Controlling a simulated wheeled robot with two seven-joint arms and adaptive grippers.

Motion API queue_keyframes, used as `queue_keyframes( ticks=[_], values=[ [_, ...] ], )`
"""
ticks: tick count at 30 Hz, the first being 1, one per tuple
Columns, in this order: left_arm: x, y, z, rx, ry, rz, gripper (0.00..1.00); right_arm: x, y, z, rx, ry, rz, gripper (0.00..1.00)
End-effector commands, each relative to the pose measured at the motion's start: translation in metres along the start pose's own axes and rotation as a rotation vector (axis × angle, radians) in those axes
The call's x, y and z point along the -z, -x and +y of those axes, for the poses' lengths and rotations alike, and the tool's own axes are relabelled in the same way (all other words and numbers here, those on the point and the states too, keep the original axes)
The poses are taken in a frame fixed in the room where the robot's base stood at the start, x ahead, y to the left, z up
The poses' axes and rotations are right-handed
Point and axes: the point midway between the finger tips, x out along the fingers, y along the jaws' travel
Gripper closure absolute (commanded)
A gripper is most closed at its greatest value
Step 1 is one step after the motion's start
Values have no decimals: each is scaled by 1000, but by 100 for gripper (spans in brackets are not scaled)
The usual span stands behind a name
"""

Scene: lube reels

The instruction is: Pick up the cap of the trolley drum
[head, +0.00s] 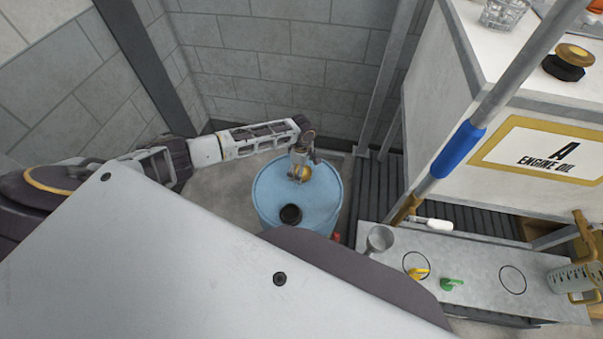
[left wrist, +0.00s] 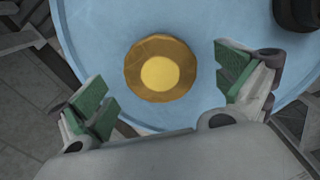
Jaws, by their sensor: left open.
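A blue drum (head: 270,197) stands on the floor in the middle of the head view, and its blue top (left wrist: 105,30) fills much of the left wrist view. A round brass-coloured cap (left wrist: 160,68) with a yellow centre sits on the drum top. In the head view the cap (head: 305,173) is partly covered by my gripper. My left gripper (head: 302,165) is above the cap. In the left wrist view my left gripper (left wrist: 165,100) is open, with its green pads on either side of the cap's near edge, apart from it. My right gripper is not in view.
A black fitting (head: 290,214) rises from the drum top. A grey bench (head: 480,270) with a metal funnel (head: 379,240) and yellow and green items stands at right. A white cabinet labelled engine oil (head: 545,148) stands behind it. Block walls close off the back.

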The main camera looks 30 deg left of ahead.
Motion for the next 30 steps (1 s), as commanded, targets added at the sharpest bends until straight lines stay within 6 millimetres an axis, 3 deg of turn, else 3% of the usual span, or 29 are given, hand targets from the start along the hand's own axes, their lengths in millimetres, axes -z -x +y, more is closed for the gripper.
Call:
queue_keyframes(
  ticks=[6, 20, 30],
  values=[
    [0, -13, 0, -1, 0, 0, 0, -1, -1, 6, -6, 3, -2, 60],
    [0, -13, 0, -1, 0, 1, 0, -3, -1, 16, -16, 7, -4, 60],
    [0, -13, 0, 0, 0, 1, 44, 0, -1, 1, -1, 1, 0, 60]
  ],
)
